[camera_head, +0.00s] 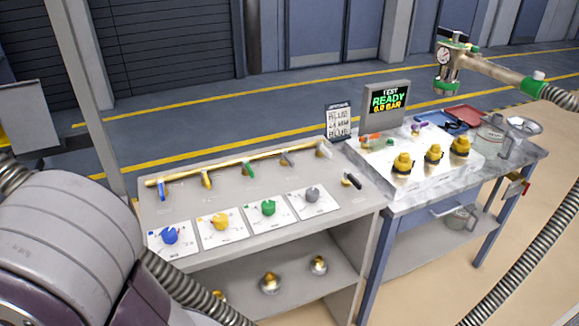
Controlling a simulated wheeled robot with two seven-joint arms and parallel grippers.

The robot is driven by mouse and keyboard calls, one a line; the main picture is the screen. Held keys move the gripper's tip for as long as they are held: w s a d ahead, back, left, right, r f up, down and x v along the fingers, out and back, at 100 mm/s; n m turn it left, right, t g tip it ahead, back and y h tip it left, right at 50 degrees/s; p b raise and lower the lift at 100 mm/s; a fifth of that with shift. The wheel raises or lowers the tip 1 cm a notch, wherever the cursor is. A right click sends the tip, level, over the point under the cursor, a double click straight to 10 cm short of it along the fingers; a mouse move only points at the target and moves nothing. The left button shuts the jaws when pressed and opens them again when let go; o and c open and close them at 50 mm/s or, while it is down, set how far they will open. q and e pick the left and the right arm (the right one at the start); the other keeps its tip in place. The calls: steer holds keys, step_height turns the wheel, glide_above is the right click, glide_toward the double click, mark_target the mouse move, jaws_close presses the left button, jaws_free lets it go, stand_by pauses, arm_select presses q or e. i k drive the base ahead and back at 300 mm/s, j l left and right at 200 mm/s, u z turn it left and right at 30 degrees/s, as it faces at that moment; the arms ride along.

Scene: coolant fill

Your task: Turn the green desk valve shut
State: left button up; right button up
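The green valve knob (268,208) sits on a white card (280,219) on the grey desk (365,200), between the yellow knob (220,222) and the grey knob (312,195). Its exact turn position is too small to read. A green lever (249,168) also shows behind it, at the yellow pipe (228,166) along the desk's back. My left arm fills the lower left of the view, but its gripper is not visible. Nothing of mine covers the green knob.
A blue knob (169,236) sits at the desk's left. A black-handled part (351,181) lies at its right. The adjoining bench (400,207) carries several yellow-topped fittings and a display (387,99) reading READY.

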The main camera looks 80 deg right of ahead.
mark_target(245, 163)
steer(key=z, duration=2.7)
